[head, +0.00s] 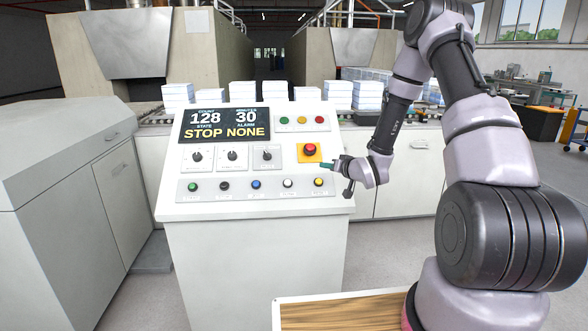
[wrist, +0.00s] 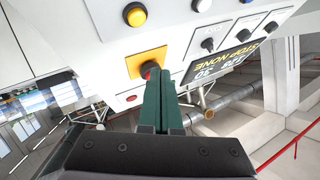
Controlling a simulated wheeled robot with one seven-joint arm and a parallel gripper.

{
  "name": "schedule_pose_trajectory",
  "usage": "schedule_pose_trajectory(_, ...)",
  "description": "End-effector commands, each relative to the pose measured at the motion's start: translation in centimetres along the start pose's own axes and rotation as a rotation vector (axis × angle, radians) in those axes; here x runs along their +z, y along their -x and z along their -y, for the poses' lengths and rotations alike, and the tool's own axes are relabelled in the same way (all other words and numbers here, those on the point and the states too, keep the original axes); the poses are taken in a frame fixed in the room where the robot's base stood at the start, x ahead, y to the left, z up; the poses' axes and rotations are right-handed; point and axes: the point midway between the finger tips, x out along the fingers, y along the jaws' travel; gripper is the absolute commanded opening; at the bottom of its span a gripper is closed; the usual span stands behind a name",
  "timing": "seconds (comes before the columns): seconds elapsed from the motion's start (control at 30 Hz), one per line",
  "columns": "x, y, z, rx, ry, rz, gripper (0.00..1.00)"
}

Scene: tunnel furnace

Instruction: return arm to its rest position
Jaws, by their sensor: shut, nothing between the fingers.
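My gripper (head: 322,166) is in front of the right side of the control panel in the head view, with my arm bent down from the upper right. Its green fingers are together and empty, as the wrist view (wrist: 163,92) also shows. The control panel (head: 220,212) has a screen (head: 224,124) reading "STOP NONE". A red emergency button (head: 309,149) on a yellow plate sits just above and left of the fingertips. In the wrist view the fingers partly cover the red button (wrist: 148,68); I cannot tell whether they touch it.
Stacks of white sheets (head: 243,93) stand on the conveyor behind the panel. A grey cabinet (head: 60,165) is at the left. A wooden-topped surface (head: 340,312) lies at the bottom, near my arm's base. Open floor (head: 385,250) shows right of the panel.

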Motion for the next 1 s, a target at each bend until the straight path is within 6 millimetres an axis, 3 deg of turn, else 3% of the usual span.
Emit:
schedule_pose_trajectory(0.03, -1.9, 0.5, 0.2, 0.025, 0.021, 0.009, 0.0)
schedule_pose_trajectory(0.27, -9.2, 5.3, 0.8, 0.204, 0.073, 0.109, 0.0)
schedule_pose_trajectory(0.5, -15.0, 13.4, 3.0, 0.372, 0.06, 0.202, 0.0)
schedule_pose_trajectory(0.73, -17.6, 23.0, 6.5, 0.478, -0.017, 0.287, 0.0)
schedule_pose_trajectory(1.0, -16.7, 34.7, 12.2, 0.499, -0.165, 0.394, 0.0)
